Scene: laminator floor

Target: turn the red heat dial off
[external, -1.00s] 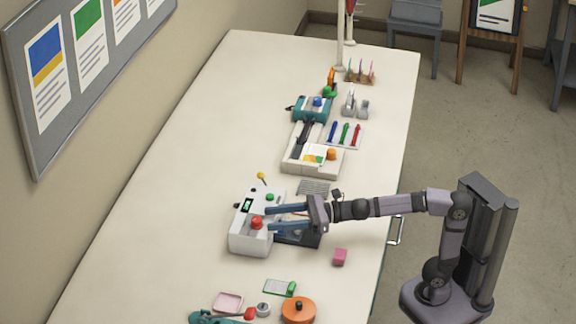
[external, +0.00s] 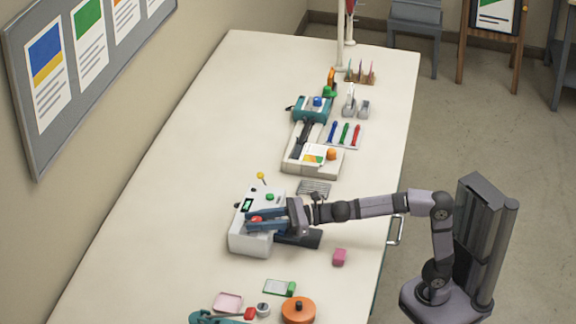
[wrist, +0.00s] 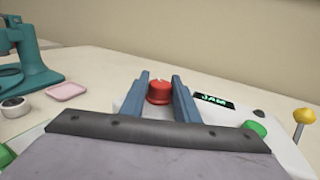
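The red heat dial (wrist: 159,92) sits on the white laminator (external: 250,236), facing up. In the wrist view it lies between the far ends of my gripper's two blue fingers. In the external view the dial (external: 256,219) is partly covered by the fingers. My gripper (external: 250,219) is open, with a finger on either side of the dial; I cannot tell whether they touch it. The wrist view shows the open fingers (wrist: 159,88) too. A small display (wrist: 214,100) right of the dial reads "JAM".
A green button (wrist: 255,128) and a yellow knob on a stalk (wrist: 304,116) are to the right in the wrist view. The table left of the laminator is clear.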

